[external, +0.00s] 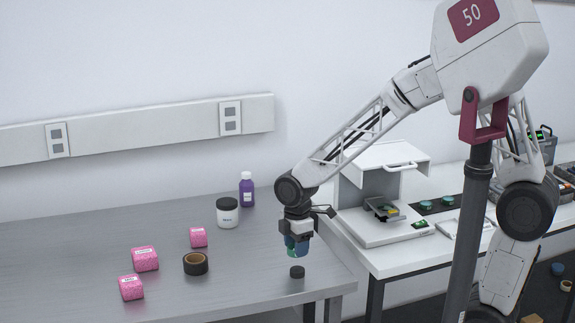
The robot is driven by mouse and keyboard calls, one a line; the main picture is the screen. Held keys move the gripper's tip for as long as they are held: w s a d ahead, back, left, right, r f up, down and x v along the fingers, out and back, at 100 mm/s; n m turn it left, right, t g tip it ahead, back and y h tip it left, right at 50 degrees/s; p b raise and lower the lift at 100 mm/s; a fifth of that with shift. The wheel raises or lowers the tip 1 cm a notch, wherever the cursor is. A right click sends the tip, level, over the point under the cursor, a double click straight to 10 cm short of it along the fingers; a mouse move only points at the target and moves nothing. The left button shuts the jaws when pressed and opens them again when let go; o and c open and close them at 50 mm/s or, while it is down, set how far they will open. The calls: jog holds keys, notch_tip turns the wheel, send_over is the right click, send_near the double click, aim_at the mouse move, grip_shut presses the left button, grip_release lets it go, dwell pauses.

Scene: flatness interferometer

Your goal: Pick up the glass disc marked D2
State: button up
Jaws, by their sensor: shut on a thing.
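My gripper (298,251) is over the right front part of the grey table, pointing down. It is shut on a small blue-green thing that looks like a glass disc; its marking cannot be read and the fingers partly hide it. A small dark round piece (297,272) stands on the table just below the gripper. Two teal discs, one left (426,204) and one right (447,199), lie on a black strip on the white bench. Their markings are too small to read.
A white instrument (385,230) with a raised hood stands right of my gripper. Pink blocks (145,259), a tape roll (195,263), a white jar (228,213) and a purple bottle (247,190) stand on the grey table. Its left part is clear.

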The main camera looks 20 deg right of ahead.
jog(key=shift+s+d, duration=0.2)
jog(key=shift+s, duration=0.1)
jog(key=shift+w, duration=0.1)
dwell(0.5)
